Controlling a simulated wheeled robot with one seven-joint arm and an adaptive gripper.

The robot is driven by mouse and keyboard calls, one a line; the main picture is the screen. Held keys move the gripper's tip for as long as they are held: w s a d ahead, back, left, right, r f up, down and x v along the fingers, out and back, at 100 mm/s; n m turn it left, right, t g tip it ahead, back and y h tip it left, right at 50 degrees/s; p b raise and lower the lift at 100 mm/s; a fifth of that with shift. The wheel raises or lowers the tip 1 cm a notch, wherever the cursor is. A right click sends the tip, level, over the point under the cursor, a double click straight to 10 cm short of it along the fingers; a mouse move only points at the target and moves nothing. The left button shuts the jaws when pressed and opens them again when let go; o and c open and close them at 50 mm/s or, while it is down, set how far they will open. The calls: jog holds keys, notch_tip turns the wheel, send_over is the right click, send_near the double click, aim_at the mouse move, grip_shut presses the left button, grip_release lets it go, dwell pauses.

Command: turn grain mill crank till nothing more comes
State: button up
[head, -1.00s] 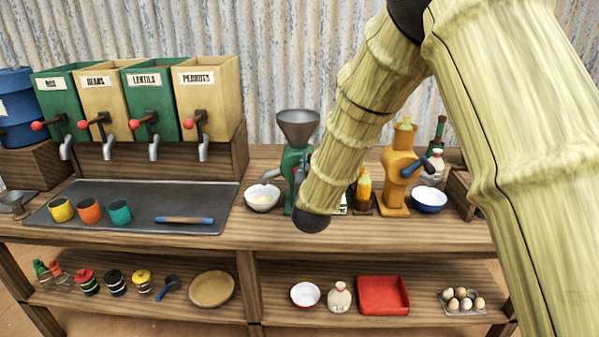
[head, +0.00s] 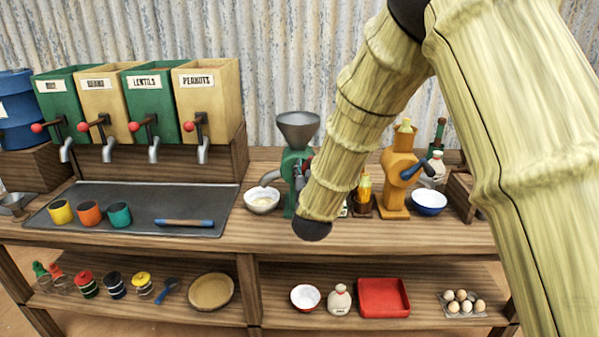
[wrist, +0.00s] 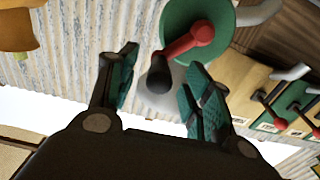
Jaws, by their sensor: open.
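The grain mill has a green body (head: 289,181) and a grey hopper (head: 297,124), and stands on the counter partly hidden behind my arm. A white bowl (head: 262,202) with pale meal in it sits at the mill's spout. In the wrist view the mill's green round body (wrist: 181,22) bears a red crank arm (wrist: 190,40) ending in a dark handle (wrist: 160,74). My gripper (wrist: 161,68) is open, with the handle between its two fingers. Gaps show on both sides, and I cannot tell whether either pad touches it. In the head view my arm hides most of the gripper and crank.
An orange mill (head: 397,175) with a blue crank and a blue bowl (head: 429,202) stand right of my arm. A metal tray (head: 150,194) with cups lies left of the bowl. Grain dispensers (head: 208,88) stand at the back left. The shelf below holds jars and dishes.

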jog(key=s, duration=0.6)
jog(key=shift+s, duration=0.2)
dwell(0.4)
jog(key=s+d+f+g+p, duration=0.1)
jog(key=s+d+f+g, duration=0.4)
jog(key=f, duration=0.6)
jog(key=s+d+f+g, duration=0.1)
jog(key=s+d+f, duration=0.2)
jog(key=s+f, duration=0.55)
jog(key=s+d+f+g+p, duration=0.1)
jog(key=s+d+f+g, duration=0.25)
jog(key=f, duration=0.95)
jog(key=s+d+f+g, duration=0.2)
jog(key=s+d+f, duration=0.1)
jog(key=s, duration=0.7)
jog(key=s+d+f+g+p, duration=0.1)
jog(key=s+d+f+g, duration=0.2)
jog(key=s+f, duration=0.3)
jog(key=s+d+f+g, duration=0.3)
jog(key=s+d+f, duration=0.1)
jog(key=s, duration=1.1)
jog(key=shift+s+d+f, duration=0.15)
jog(key=shift+s+f, duration=0.05)
jog(key=shift+f, duration=0.35)
jog(key=shift+g, duration=0.25)
